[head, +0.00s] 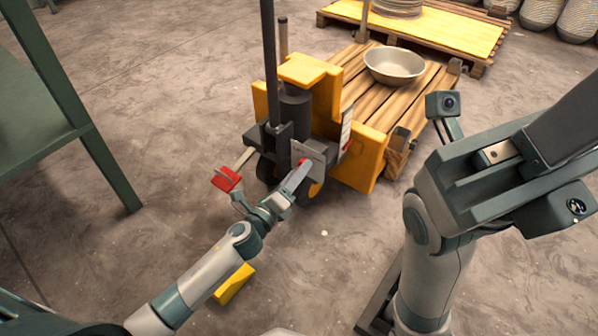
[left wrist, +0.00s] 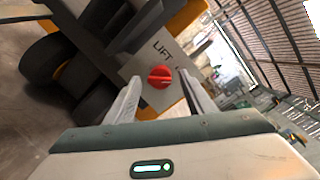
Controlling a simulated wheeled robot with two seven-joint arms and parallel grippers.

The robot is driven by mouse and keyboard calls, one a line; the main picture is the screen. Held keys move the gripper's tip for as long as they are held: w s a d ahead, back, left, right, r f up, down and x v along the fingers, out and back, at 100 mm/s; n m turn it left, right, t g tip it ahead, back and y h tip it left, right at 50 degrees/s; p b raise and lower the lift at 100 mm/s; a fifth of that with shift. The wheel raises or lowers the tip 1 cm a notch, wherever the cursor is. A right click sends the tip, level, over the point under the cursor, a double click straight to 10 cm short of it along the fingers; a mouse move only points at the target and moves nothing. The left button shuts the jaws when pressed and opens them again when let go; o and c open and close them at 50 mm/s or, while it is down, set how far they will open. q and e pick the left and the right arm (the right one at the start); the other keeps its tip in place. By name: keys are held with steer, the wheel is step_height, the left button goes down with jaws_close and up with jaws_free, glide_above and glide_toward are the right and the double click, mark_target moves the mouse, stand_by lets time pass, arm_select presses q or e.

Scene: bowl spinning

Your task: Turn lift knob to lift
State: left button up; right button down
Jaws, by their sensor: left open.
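The red lift knob (left wrist: 160,77) sits on a grey panel (left wrist: 150,65) marked "LIFT" on the pallet truck, in the left wrist view. Its raised grip lies roughly level in that view. My left gripper (left wrist: 160,85) is open, with one finger on each side of the knob; I cannot tell whether they touch it. In the head view, my left gripper (head: 302,170) reaches the truck's panel (head: 318,152) and mostly hides the knob. My right arm (head: 470,190) is at the right, away from the truck; its finger state is unclear.
The yellow pallet truck (head: 365,160) carries a wooden pallet (head: 352,95) with a metal bowl (head: 395,66) on it. A red-ended lever (head: 226,179) sticks out left of the truck. A green table frame (head: 110,170) stands at left. Another pallet (head: 450,30) is behind.

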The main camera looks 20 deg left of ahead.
arm_select(q)
steer(key=shift+w+d, duration=0.15)
steer(key=shift+w, duration=0.4)
steer(key=shift+c, duration=0.4)
steer(key=c, duration=0.9)
steer(key=shift+c, duration=0.2)
